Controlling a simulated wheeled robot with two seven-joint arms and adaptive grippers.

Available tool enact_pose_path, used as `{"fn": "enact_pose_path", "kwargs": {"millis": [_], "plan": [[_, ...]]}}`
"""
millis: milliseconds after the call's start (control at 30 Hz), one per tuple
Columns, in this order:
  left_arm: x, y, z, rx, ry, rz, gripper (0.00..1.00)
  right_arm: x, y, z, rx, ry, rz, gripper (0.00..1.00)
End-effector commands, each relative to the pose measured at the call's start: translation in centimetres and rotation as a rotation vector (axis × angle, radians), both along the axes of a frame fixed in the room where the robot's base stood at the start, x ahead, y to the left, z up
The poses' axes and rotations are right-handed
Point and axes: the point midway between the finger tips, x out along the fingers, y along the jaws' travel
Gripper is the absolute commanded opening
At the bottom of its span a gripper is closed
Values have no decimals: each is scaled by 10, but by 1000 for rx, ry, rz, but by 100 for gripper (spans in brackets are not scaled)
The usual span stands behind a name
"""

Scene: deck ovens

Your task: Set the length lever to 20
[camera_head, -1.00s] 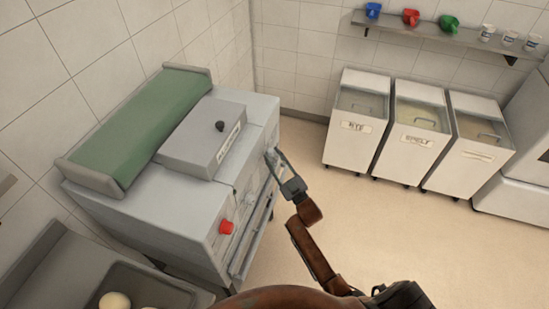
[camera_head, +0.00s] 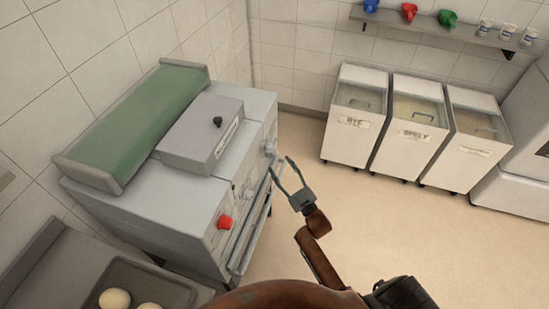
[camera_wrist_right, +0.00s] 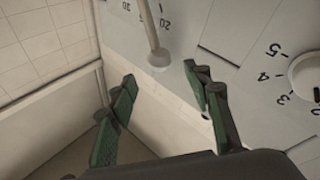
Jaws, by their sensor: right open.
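The length lever (camera_wrist_right: 151,30) shows in the right wrist view as a pale rod running up from a round hub (camera_wrist_right: 159,59). Printed numbers, including 20, lie on both sides of the rod, and its tip is cut off by the top edge. I cannot tell its exact setting. My right gripper (camera_wrist_right: 160,76) is open, with its green-padded fingers on either side of the hub's lower area and nothing held. In the head view, my right gripper (camera_head: 283,172) is just off the right side of the grey machine (camera_head: 150,212). My left gripper is out of view.
A dial (camera_wrist_right: 308,77) with numbers sits right of the lever. The machine carries a green belt (camera_head: 140,125), a grey box with a black knob (camera_head: 218,122) and a red button (camera_head: 225,222). A rail (camera_head: 250,235) runs along its front. Free floor (camera_head: 400,230) lies toward the white bins (camera_head: 350,140).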

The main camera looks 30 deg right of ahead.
Motion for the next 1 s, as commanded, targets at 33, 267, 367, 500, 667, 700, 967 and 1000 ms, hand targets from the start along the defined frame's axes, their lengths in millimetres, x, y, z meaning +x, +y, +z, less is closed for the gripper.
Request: {"fn": "enact_pose_path", "kwargs": {"millis": [33, 267, 367, 500, 667, 700, 967, 1000], "plan": [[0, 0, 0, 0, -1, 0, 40, -11, -2, -5, 0, 3, 0, 45], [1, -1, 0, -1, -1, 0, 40, -40, -6, -15, 0, 1, 0, 45], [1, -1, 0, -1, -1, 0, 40, -45, -6, -17, 0, 0, 1, 45], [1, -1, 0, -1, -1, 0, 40, -48, -6, -17, 0, -1, 1, 45], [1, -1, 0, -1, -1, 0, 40, -47, -7, -17, 0, 0, 1, 45], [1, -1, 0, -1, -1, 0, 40, -47, -7, -17, 0, 0, 1, 45], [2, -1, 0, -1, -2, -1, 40, -47, -7, -17, 0, 0, 0, 45], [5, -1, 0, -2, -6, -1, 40, -48, -7, -17, 0, 0, 0, 45]]}}
